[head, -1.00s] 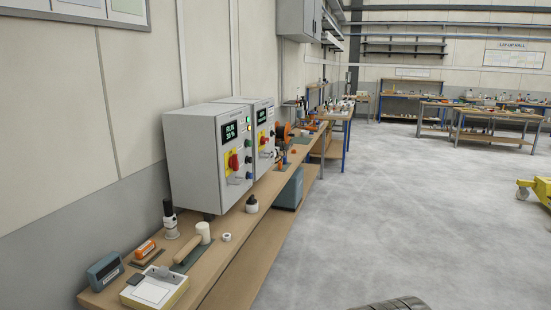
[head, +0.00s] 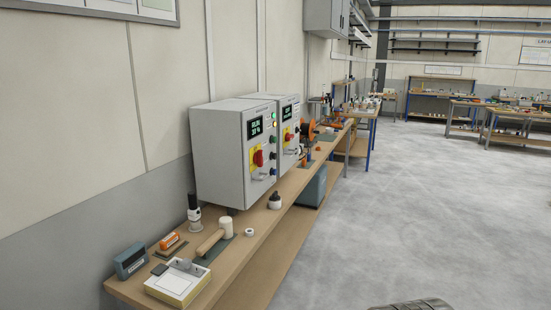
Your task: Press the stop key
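Two grey control cabinets stand side by side on the long wooden bench against the left wall. The nearer cabinet (head: 220,150) has a lit dark display (head: 256,129), small lamps, a red rotary handle (head: 258,158) on a yellow plate, and a column of small round buttons (head: 273,154) on its right side. The farther cabinet (head: 287,150) has a similar display and a red handle on yellow (head: 290,135). Labels are too small to read, so I cannot tell which control is the stop key. My gripper is not in view.
On the near bench (head: 262,222) are a mallet (head: 212,240), a grey-blue device (head: 130,261), a cream box (head: 179,283), an orange-topped block (head: 169,241) and a dark-capped bottle (head: 274,201). The floor (head: 400,210) right of the bench is clear.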

